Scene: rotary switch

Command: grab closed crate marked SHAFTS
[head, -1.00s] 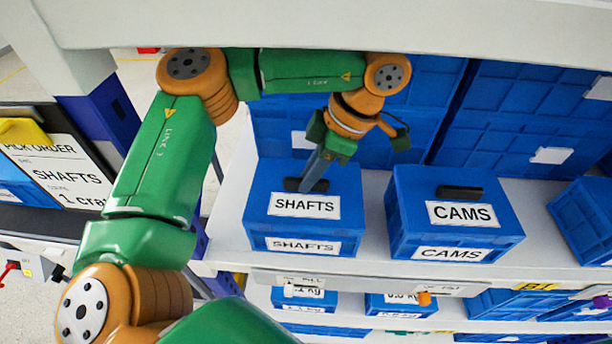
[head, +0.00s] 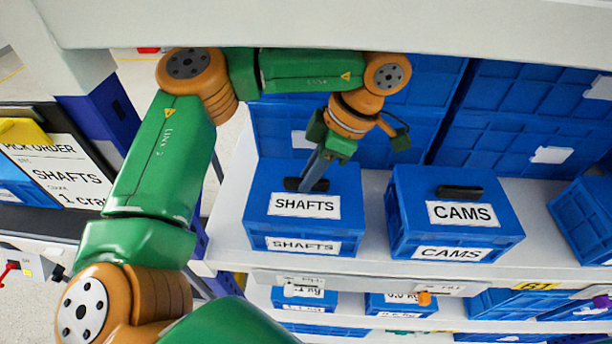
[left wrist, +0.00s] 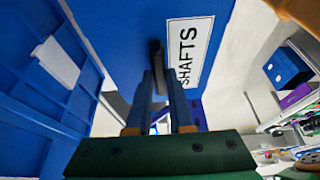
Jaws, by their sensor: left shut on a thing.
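The closed blue crate marked SHAFTS (head: 304,236) stands on the shelf, with white labels on its lid and front. A black handle sits on its lid. My left gripper (head: 308,186) reaches down from above and is shut on this handle. In the left wrist view, the fingers (left wrist: 158,70) close on the dark handle beside the SHAFTS label (left wrist: 187,50) on the crate. The fingers hide part of the handle. The crate looks level on the shelf. My right gripper is in neither view.
A closed blue crate marked CAMS (head: 455,236) stands just to the right. Larger blue crates (head: 540,110) stand behind. A lower shelf holds small blue bins (head: 400,304). A pick order sheet (head: 62,170) reading SHAFTS is at the left. A shelf beam crosses above my arm.

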